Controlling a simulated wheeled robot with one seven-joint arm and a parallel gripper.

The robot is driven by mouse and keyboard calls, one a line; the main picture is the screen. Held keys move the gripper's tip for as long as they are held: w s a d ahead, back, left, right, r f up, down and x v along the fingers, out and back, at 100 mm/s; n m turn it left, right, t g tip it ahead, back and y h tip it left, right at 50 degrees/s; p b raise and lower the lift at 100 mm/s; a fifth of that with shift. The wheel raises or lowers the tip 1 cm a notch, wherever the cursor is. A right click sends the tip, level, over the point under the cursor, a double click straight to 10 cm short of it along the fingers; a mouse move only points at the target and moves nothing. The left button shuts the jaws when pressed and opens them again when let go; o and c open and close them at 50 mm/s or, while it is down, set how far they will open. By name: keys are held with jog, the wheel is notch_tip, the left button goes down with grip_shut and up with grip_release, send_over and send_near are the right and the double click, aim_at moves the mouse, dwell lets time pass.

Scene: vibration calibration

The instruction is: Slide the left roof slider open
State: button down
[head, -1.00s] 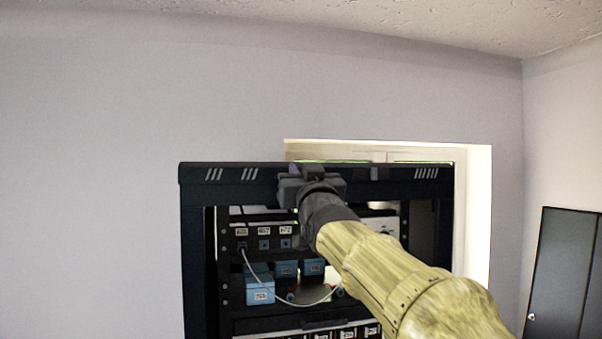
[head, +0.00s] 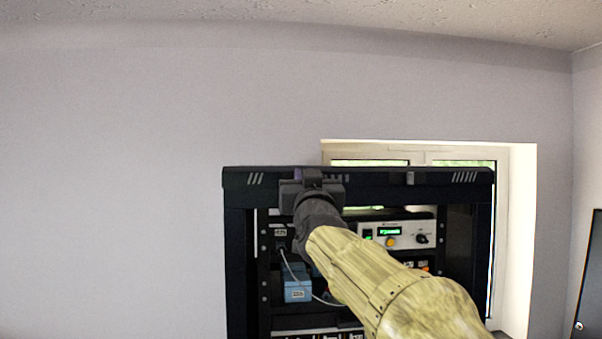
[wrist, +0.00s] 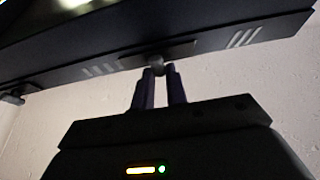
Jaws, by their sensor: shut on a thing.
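The black rack's top beam (head: 380,187) runs across the head view. The left roof slider's small round knob (wrist: 156,64) shows in the wrist view on the beam's recessed strip. My gripper (wrist: 160,76) has its two dark fingers shut on this knob. In the head view my gripper (head: 313,177) is at the beam, left of its middle, and hides the knob and part of the beam behind it. How far the slider is open cannot be told. A second grey knob (head: 410,178) sits further right on the beam.
Below the beam the rack holds instruments (head: 395,235) and blue boxes (head: 297,284); my arm covers part of them. A bright window (head: 450,160) lies behind the right side. A dark door (head: 590,275) stands at the far right. The wall left of the rack is bare.

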jog(key=shift+a, duration=0.25)
jog(key=c, duration=1.6)
grip_release()
jog(key=shift+a, duration=0.1)
jog(key=shift+o, duration=1)
jog(key=shift+s+a, duration=0.1)
jog(key=shift+a, duration=0.1)
jog(key=shift+d, duration=0.1)
jog(key=shift+d+f, duration=0.1)
jog(key=shift+d, duration=0.05)
jog(key=b+v, duration=0.7)
jog(key=v, duration=1)
jog(key=shift+s+a, duration=0.2)
